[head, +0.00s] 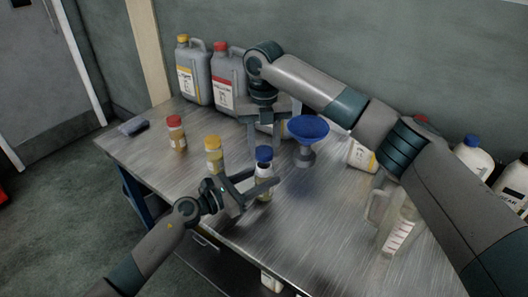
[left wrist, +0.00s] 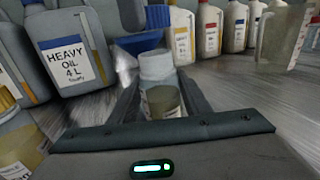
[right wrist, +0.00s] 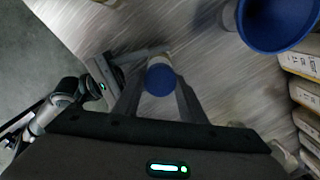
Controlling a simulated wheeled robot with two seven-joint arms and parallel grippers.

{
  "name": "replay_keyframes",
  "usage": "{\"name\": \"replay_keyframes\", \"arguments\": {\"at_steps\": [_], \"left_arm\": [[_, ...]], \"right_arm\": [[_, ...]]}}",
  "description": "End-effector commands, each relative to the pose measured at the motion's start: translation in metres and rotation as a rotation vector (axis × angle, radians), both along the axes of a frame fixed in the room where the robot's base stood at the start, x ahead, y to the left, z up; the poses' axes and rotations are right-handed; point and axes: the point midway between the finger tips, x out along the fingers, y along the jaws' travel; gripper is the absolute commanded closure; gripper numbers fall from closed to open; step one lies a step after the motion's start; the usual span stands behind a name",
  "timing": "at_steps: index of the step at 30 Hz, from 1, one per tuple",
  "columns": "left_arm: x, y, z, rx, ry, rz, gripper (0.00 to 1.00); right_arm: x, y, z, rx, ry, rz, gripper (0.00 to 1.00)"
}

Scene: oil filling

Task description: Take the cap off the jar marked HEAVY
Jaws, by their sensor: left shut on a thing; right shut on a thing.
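A small clear jar (head: 264,188) stands upright between the fingers of my left gripper (head: 256,187); its marking is not readable. The jar also shows in the left wrist view (left wrist: 158,72), with a pale upper part and olive-yellow contents or label below. My left gripper is shut on it. A blue cap (head: 264,153) is above the jar, between the fingers of my right gripper (right wrist: 160,82), which is shut on it. In the left wrist view the blue cap (left wrist: 158,16) appears above the jar's top with a space between; the head view does not show this gap clearly.
A jar with a yellow cap (head: 213,142) and one with a red cap (head: 175,121) stand to the left. A blue funnel (head: 307,128) is on the right, close to my right gripper. A jug labelled HEAVY OIL (left wrist: 66,60) and a clear pitcher (head: 397,232) are also near.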

Motion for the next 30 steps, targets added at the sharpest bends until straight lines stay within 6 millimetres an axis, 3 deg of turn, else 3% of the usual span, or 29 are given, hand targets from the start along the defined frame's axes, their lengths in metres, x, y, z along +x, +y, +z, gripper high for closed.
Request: {"name": "replay_keyframes", "arguments": {"at_steps": [6,14,15,17,30], "left_arm": [[0.0,0.0,-0.001,0.001,0.001,0.0,1.0],[0.0,0.0,0.0,0.001,0.001,0.0,1.0],[0.0,0.0,0.0,0.001,0.001,0.0,0.49],[0.0,0.0,0.0,0.001,0.001,0.0,0.35],[-0.002,0.004,-0.001,0.0,0.0,0.0,0.35]], "right_arm": [[0.0,0.0,0.019,0.0,0.0,0.0,0.89],[0.0,0.0,0.02,0.0,0.001,0.0,0.89],[0.0,0.0,0.02,-0.001,0.001,0.0,0.89],[0.0,0.0,0.02,-0.001,0.001,0.0,0.89],[0.0,0.0,0.018,-0.001,0.001,0.0,0.89]]}}
